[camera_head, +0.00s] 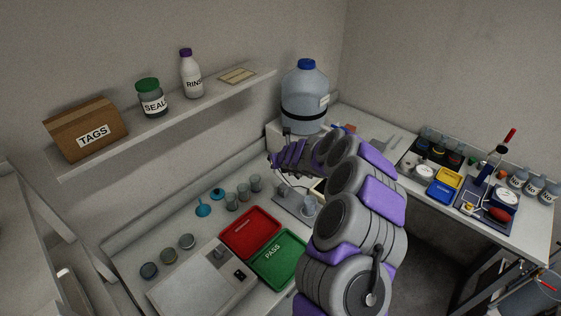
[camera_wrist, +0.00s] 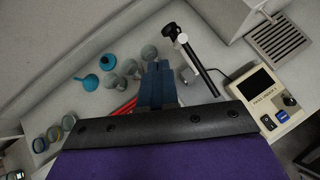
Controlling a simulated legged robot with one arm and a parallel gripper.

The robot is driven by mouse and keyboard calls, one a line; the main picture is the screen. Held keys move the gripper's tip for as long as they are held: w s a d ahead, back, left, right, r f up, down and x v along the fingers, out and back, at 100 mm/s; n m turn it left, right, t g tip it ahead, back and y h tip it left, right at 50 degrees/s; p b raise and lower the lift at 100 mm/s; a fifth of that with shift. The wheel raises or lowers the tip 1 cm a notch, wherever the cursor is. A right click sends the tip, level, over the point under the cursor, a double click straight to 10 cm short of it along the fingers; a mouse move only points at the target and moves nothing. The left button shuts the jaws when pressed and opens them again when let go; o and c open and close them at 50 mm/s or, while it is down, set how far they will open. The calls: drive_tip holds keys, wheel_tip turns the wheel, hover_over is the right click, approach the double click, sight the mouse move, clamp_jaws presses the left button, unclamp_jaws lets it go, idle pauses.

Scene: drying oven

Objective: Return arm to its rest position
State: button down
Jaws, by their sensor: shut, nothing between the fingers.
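My arm, grey with purple covers, rises from the lower middle of the head view and reaches over the bench. My gripper (camera_head: 274,160) points left in the head view, above the back of the bench. In the wrist view its two blue-grey fingers (camera_wrist: 158,84) are together, with nothing seen between them. The gripper appears apart from the bench items. The arm hides part of the bench corner and what lies behind it.
Below are a red tray (camera_head: 250,232), a green PASS tray (camera_head: 279,258), several small cups (camera_head: 232,202) and blue funnels (camera_head: 203,209). A black-handled stand (camera_wrist: 190,60) and a display device (camera_wrist: 262,92) are near. A large water jug (camera_head: 304,98) stands behind. A shelf (camera_head: 165,118) runs along the wall.

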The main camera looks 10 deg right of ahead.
drive_tip(key=s+a+r+n+y+b, duration=0.3)
drive_tip(key=s+a+r+n+y, duration=0.25)
drive_tip(key=a+r+n, duration=0.65)
drive_tip(key=s+a+r+n+g+y+b, duration=0.1)
drive_tip(key=s+a+r+n+g+b, duration=0.15)
drive_tip(key=s+a+n, duration=0.4)
drive_tip(key=s+a+r+n+g+y+b, duration=0.1)
drive_tip(key=s+a+r+n+g, duration=0.2)
drive_tip(key=s, duration=0.7)
drive_tip(key=s+d+f+n+g+h+b, duration=0.2)
drive_tip(key=s+d, duration=0.5)
drive_tip(key=s, duration=0.5)
drive_tip(key=s+d+f+n+g+h+b, duration=0.1)
drive_tip(key=s+d+f+n+h, duration=0.3)
drive_tip(key=s, duration=0.8)
drive_tip(key=s+d+f+n+g+h+b, duration=0.2)
drive_tip(key=s+d+f+n, duration=0.4)
drive_tip(key=s+d, duration=0.3)
drive_tip(key=s+f+g+h, duration=0.1)
drive_tip(key=s, duration=0.2)
drive_tip(key=shift+d+f+n+b, duration=0.25)
drive_tip(key=shift+d+n+b, duration=0.05)
drive_tip(key=shift+n+b, duration=0.05)
